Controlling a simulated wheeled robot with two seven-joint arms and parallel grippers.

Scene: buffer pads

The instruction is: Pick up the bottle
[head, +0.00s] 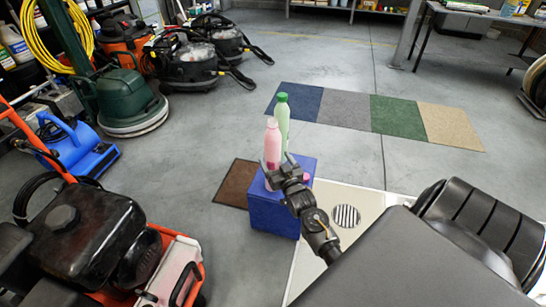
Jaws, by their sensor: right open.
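A pink bottle (272,142) stands upright on a blue box (270,213). A light green bottle with a green cap (282,118) stands upright just behind it, to its right. My right gripper (278,170) is open over the box, at the lower part of the pink bottle, and partly covers it. I cannot tell whether the fingers touch the bottle. A small pink object (306,178) sits on the box right of the gripper. My left gripper is not in view.
A brown mat (233,185) lies left of the box, and a row of coloured mats (345,110) lies behind it. Floor machines (128,105) and an engine unit (85,240) fill the left side. Grey floor between is clear.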

